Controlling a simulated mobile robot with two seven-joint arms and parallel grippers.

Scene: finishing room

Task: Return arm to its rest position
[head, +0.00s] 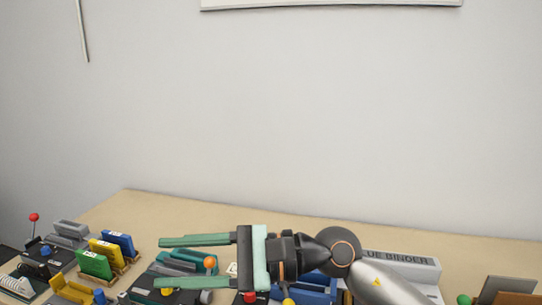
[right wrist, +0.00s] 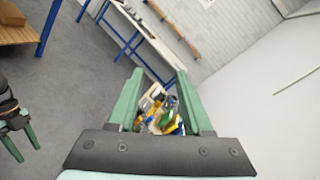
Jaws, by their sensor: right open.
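My right gripper (head: 160,262) comes in from the lower right of the head view, with its fingers pointing left over the table (head: 130,203). Its two green fingers are wide apart with nothing held between them. In the right wrist view the same open fingers (right wrist: 158,78) frame a distant cluster of small items on a table. A dark and green gripper at the left edge of that view looks like my left gripper (right wrist: 22,150), its fingers apart and empty. My left arm does not show in the head view.
Green, yellow and blue blocks (head: 108,250) stand in a holder at left, beside a red-knobbed device (head: 34,217). A teal tool (head: 185,262) lies beneath my fingers. A grey binder machine (head: 415,262) is partly behind my arm. The table's back strip is clear.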

